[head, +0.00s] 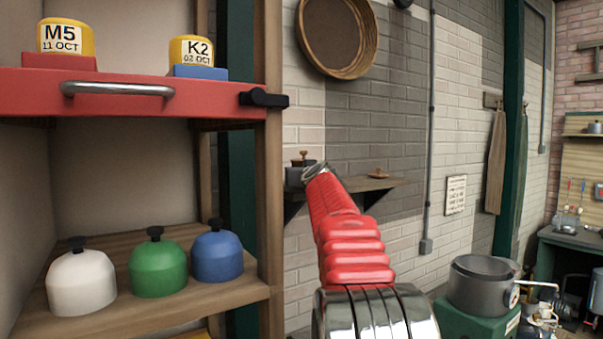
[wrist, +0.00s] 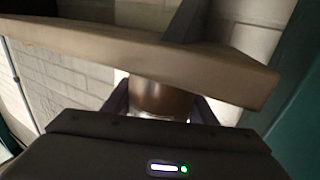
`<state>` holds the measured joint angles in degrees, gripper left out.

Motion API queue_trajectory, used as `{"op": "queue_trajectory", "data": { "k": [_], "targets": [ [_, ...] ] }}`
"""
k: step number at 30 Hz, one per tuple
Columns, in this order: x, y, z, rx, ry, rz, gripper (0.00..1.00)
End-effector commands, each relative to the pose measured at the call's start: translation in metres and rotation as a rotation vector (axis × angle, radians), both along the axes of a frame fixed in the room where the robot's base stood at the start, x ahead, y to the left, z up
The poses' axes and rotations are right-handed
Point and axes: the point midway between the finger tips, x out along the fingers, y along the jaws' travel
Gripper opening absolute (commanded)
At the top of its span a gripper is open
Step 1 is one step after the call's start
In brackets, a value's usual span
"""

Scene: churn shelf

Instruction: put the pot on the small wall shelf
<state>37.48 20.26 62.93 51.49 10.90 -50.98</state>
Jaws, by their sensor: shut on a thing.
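The pot is small and dark, with a wooden knob on its lid. In the head view the pot (head: 294,176) is at the left end of the small wall shelf (head: 390,186), left of my arm's tip. In the wrist view the pot (wrist: 158,98) is a brownish metal cylinder between the jaws of my gripper (wrist: 160,108), which is shut on it. The shelf board (wrist: 150,58) crosses in front and hides part of the pot. I cannot tell whether the pot touches the board. My arm hides the jaws in the head view.
A small wooden lid (head: 378,175) lies on the wall shelf, right of my arm. A wooden rack post (head: 270,190) stands close on the left. A woven basket (head: 338,35) hangs above. A big grey pot (head: 478,290) stands on a green base at lower right.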

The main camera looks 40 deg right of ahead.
Motion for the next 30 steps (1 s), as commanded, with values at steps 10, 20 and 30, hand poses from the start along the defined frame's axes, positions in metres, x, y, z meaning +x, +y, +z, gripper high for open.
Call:
{"op": "queue_trajectory", "data": {
  "k": [10,20,30],
  "targets": [
    [-0.0004,0.0002,-0.0005,0.0,-0.002,0.0,0.17],
    [0.0001,0.0003,-0.0013,0.0,0.0,0.001,0.71],
    [0.0,0.0007,0.0004,-0.001,0.0,0.001,0.71]
  ]
}}
